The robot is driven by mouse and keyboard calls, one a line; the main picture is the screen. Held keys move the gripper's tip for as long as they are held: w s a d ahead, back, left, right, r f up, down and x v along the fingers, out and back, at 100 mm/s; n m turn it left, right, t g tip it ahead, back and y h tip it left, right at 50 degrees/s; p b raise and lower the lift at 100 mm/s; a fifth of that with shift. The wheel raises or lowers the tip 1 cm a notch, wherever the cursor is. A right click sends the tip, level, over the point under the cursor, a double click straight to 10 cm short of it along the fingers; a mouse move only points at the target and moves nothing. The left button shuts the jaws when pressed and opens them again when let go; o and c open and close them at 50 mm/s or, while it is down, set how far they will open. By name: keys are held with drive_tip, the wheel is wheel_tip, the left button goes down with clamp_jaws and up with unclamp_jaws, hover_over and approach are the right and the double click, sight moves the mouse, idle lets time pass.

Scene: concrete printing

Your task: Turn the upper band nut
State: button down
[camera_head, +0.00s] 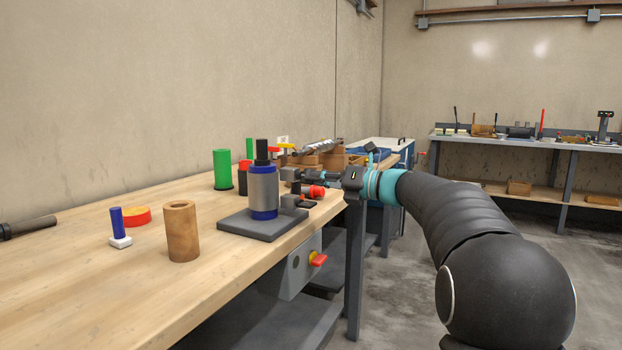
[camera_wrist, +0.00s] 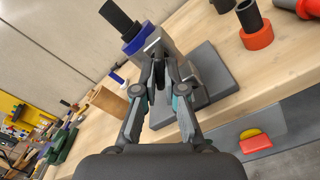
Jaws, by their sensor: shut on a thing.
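The clamp unit is a grey cylinder (camera_head: 263,190) with an upper blue band (camera_head: 262,163) and a lower blue band (camera_head: 264,213), a black stem on top, standing upright on a dark grey base plate (camera_head: 262,224). Small grey blocks stick out from its right side, one high and one low (camera_head: 289,201). My gripper (camera_head: 298,176) reaches in from the right at the height of the upper band. In the wrist view my gripper (camera_wrist: 165,62) is closed beside the cylinder, below the blue band (camera_wrist: 138,42). The upper band nut is hidden between the fingertips.
A red-ended part (camera_head: 316,191) lies close below my gripper. A red switch knob (camera_head: 318,259) is on the bench front.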

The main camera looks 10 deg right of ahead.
drive_tip(key=shift+d+f, duration=0.1)
drive_tip(key=m, duration=0.5)
drive_tip(key=c, duration=1.3)
unclamp_jaws()
drive_tip(key=shift+d, duration=0.1)
drive_tip(key=shift+s, duration=0.1)
drive_tip(key=shift+v, duration=2.1)
